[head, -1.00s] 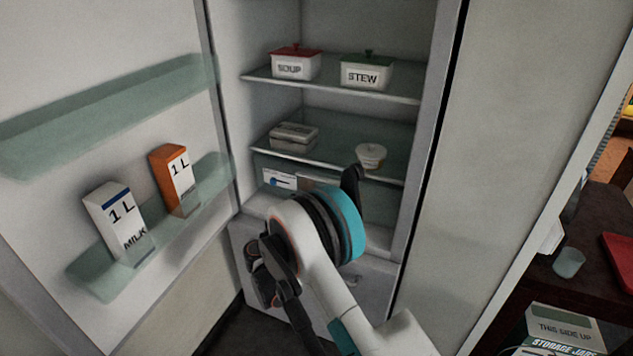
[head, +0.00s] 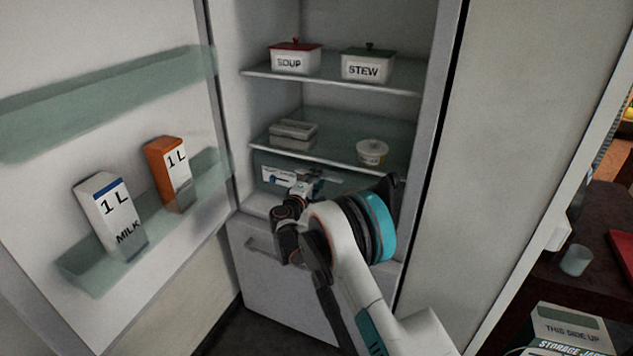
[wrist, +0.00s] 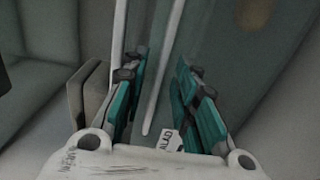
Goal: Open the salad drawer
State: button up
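The salad drawer (head: 268,183) is a greenish see-through drawer under the lower fridge shelf, partly hidden by my arm. Its label (wrist: 168,141), partly covered, shows in the wrist view. My gripper (wrist: 160,72) has its two teal-padded fingers apart. A pale bar (wrist: 157,80), which looks like the drawer's handle, runs through the gap between them in that view. I cannot tell whether the fingers touch it. In the head view my gripper (head: 312,184) is at the drawer's front, mostly hidden by my wrist. The drawer looks shut.
The fridge door stands open at left, with a milk carton (head: 110,215) and an orange carton (head: 168,172) in its shelf. Soup (head: 295,60) and stew (head: 367,67) pots stand above. A tub (head: 372,152) is on the lower shelf. A lower drawer front (head: 290,285) is below.

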jog(key=shift+c, duration=0.3)
grip_shut()
